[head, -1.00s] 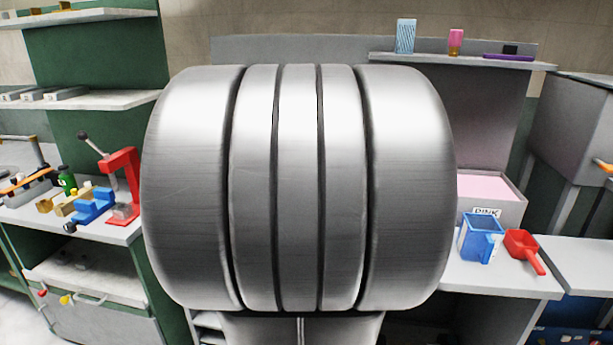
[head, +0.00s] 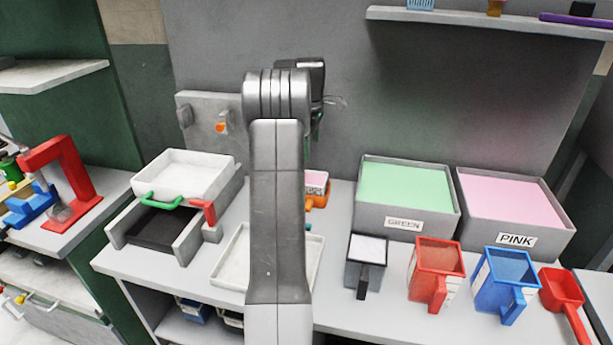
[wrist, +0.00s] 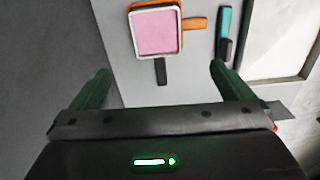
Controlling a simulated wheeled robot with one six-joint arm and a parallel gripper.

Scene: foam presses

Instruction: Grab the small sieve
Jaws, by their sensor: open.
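A small square piece (wrist: 157,32) with a white rim, a pink inside and a dark handle is probably the small sieve. It overlaps an orange piece with a side handle (wrist: 194,24) in the wrist view. In the head view the square piece (head: 315,180) and the orange piece (head: 318,197) are partly hidden behind my arm. My gripper (wrist: 160,70) is open and empty. The dark handle points down between its green fingers, and the square piece lies ahead of the fingertips. In the head view my gripper is mostly hidden by my arm.
A teal-handled tool (wrist: 225,30) lies close right of the orange piece, beside a white tray (head: 240,280). A press (head: 170,215) stands left. Green (head: 410,215) and pink (head: 515,237) bins stand right, behind black (head: 353,275), red (head: 437,262) and blue (head: 507,270) cups.

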